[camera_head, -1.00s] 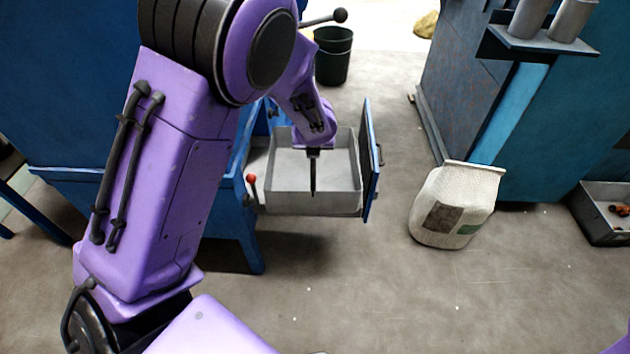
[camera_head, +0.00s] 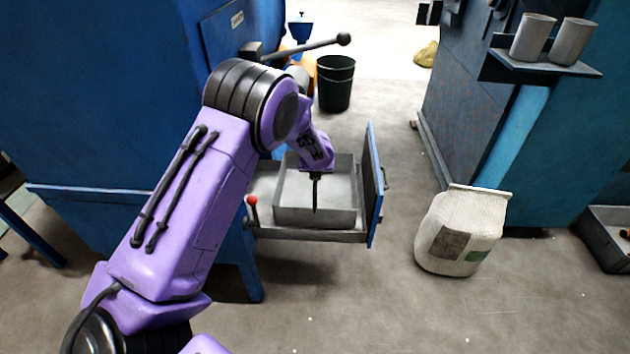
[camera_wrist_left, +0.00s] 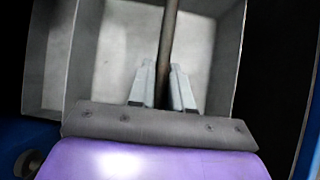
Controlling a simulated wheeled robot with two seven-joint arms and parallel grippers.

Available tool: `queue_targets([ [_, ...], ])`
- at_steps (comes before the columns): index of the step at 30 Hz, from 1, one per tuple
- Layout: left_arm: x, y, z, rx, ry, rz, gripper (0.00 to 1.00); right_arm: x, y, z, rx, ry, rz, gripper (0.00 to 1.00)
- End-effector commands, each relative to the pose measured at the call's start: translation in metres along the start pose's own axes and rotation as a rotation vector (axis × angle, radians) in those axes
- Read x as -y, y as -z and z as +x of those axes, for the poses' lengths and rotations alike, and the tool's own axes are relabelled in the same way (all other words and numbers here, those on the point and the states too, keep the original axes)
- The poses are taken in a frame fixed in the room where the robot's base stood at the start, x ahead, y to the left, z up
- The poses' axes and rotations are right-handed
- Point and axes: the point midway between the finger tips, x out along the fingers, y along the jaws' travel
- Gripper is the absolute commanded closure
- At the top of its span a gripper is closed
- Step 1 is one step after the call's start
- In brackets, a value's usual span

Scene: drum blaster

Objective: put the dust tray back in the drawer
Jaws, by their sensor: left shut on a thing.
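The dust tray (camera_head: 290,215) is an open grey metal box. In the head view it appears level inside the pulled-out drawer (camera_head: 350,236), with the drawer's rim showing around its lower edge; whether it touches the drawer floor is hidden. A thin dark bar runs across the tray's middle. My left gripper (camera_head: 315,176) is above the tray, shut on this bar. In the left wrist view the bar passes between its two fingers (camera_wrist_left: 163,88), with the pale tray floor (camera_wrist_left: 118,55) behind. My right gripper is not in view.
The drawer's blue front panel (camera_head: 373,185) stands upright right of the tray. A red-knobbed lever (camera_head: 252,203) is at its left, by the blue machine (camera_head: 110,120). A white sack (camera_head: 463,230) and a black bucket (camera_head: 335,85) stand on the floor. Floor before the drawer is clear.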

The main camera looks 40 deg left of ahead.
Motion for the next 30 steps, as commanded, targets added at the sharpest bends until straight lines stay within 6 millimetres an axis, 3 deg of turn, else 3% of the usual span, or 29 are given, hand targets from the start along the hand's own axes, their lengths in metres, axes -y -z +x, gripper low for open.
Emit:
queue_targets([
  [3, 0.001, -0.002, 0.022, 0.004, 0.004, -0.002, 1.00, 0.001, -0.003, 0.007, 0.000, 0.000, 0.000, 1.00],
  [10, 0.001, -0.004, 0.041, 0.005, 0.003, -0.002, 1.00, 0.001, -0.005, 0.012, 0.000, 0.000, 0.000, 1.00],
  [15, 0.002, 0.013, 0.062, 0.004, 0.003, 0.001, 1.00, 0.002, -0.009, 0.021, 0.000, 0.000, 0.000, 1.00],
  [23, 0.002, 0.013, 0.062, 0.005, 0.003, -0.001, 1.00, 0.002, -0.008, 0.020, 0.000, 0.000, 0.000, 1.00],
  [24, 0.001, 0.015, 0.063, 0.001, 0.002, 0.000, 0.75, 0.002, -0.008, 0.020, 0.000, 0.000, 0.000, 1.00],
  [26, 0.002, 0.015, 0.063, 0.001, 0.002, 0.000, 0.56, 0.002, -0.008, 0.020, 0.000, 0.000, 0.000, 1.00],
  [30, 0.002, 0.015, 0.063, 0.001, 0.002, 0.000, 0.56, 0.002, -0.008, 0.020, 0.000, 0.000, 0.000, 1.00],
])
